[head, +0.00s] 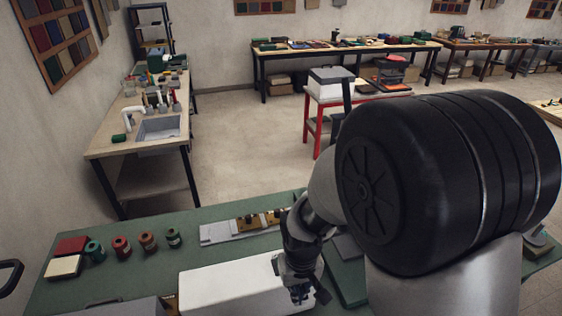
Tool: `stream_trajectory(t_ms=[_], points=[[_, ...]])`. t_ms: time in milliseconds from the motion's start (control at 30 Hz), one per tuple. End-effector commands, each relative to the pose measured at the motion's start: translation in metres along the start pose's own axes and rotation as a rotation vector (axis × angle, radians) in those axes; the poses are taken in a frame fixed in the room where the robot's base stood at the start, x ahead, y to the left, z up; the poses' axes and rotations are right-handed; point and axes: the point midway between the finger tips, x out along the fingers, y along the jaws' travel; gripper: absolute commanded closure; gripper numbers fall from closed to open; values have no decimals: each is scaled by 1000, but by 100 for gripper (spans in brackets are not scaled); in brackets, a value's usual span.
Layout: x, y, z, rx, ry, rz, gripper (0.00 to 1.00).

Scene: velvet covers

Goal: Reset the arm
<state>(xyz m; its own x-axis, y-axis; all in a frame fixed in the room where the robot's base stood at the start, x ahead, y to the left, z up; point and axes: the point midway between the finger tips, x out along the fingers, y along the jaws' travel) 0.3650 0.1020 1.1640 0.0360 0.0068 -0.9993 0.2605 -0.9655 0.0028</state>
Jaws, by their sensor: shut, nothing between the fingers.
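My arm fills the right of the head view, with its large black joint housing and grey links in front of the table. My gripper (308,291) points down at the end of the arm, over the right end of a white box-like case (225,284) on the green table. The fingers look small and dark, and they are shut with nothing between them. I cannot tell how far the fingertips are above the surface. My arm hides part of the table at the right.
Several thread spools (122,246) stand in a row at the green table's (75,288) left, beside a red block (71,245) and a cream block (64,267). A grey plate with a wooden piece (240,228) lies behind the white case. Open floor (245,140) lies beyond the table.

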Motion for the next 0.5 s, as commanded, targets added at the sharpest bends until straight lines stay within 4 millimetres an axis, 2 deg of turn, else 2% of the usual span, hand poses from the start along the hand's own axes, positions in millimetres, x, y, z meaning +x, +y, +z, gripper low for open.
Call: stream_trajectory(t_ms=[267, 367, 500], points=[[-26, 18, 10, 48, 71, 2, 100], [-38, 27, 18, 70, 104, 4, 100], [-55, 40, 40, 113, 168, 11, 100]])
